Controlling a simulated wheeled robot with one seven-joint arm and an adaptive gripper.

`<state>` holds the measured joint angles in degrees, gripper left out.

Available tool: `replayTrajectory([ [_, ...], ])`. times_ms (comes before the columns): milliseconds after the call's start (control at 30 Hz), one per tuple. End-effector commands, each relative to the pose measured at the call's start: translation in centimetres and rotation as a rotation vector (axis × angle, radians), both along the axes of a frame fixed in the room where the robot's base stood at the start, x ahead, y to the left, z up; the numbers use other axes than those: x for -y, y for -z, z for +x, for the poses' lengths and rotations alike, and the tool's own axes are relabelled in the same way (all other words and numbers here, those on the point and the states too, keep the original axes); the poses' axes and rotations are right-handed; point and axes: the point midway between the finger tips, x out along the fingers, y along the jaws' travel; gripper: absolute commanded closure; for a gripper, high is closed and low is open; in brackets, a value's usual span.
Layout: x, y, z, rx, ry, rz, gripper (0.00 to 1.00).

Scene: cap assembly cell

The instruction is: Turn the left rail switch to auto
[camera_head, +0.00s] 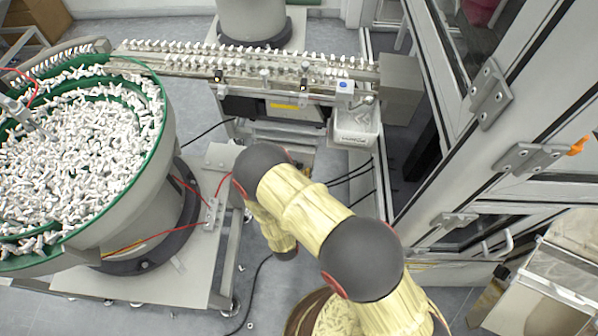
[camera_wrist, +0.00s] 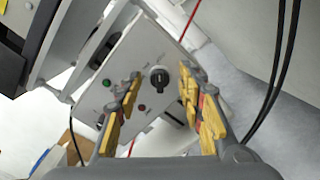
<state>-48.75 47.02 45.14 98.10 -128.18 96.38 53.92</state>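In the wrist view, a pale control panel (camera_wrist: 128,62) carries a black rotary knob (camera_wrist: 158,76), which may be the rail switch. Its labels and pointer are too small to read, so I cannot tell its setting. A green button (camera_wrist: 107,84) sits to its left and a small red button (camera_wrist: 142,108) below it. My gripper (camera_wrist: 160,82) is open, with its yellow-padded fingers on either side of the knob in the picture. The fingers appear apart from the knob, and nothing is between them. In the head view my arm hides this panel and the gripper.
In the head view, a green-rimmed feeder bowl (camera_head: 150,150) full of white parts stands left. A rail (camera_head: 190,66) with parts runs across the back to a white bin (camera_head: 352,138). A glass-panelled door frame (camera_head: 480,150) is right. Black cables (camera_wrist: 282,75) hang right of my fingers.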

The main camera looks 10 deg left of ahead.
Motion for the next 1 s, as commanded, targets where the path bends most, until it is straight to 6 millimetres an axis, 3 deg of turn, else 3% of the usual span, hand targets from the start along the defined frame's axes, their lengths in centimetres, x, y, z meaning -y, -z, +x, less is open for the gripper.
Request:
replayTrajectory([
  [167, -0.2, 0.0, -1.5, -0.001, -0.003, -0.001, 0.62],
  [600, -0.6, 0.0, -9.3, -0.001, -0.005, -0.001, 0.62],
  [800, -0.6, 0.0, -11.3, -0.001, -0.002, -0.001, 0.62],
  [1000, -0.6, 0.0, -11.9, -0.001, -0.001, 0.000, 0.62],
])
